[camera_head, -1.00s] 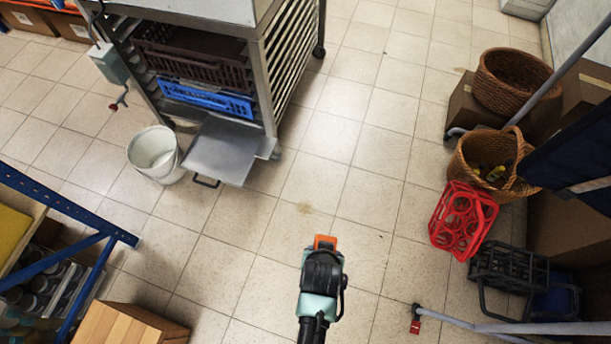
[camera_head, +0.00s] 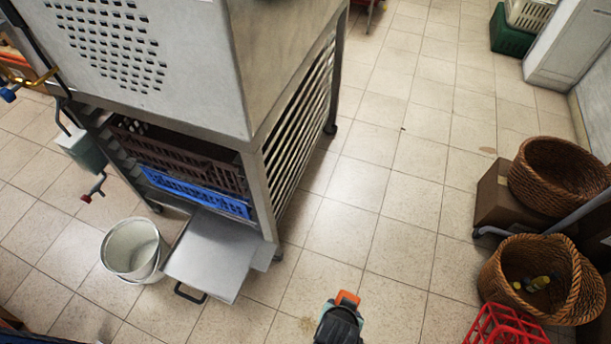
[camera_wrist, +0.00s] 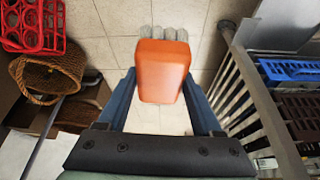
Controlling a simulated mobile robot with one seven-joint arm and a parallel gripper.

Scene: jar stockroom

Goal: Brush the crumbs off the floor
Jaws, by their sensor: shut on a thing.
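My gripper (camera_wrist: 160,82) is shut on an orange block-shaped brush (camera_wrist: 165,62) with pale grey bristles, its two dark blue fingers on either side. In the head view my gripper (camera_head: 343,318) is at the bottom edge, with the brush's orange part (camera_head: 347,298) beyond it. No crumbs can be made out in the wrist view.
A metal rack (camera_head: 258,130) stands at left, with a grey tray (camera_head: 212,262) sticking out low and a white bucket (camera_head: 133,250) beside it. Wicker baskets (camera_head: 560,175) and a red crate (camera_head: 505,330) are at right.

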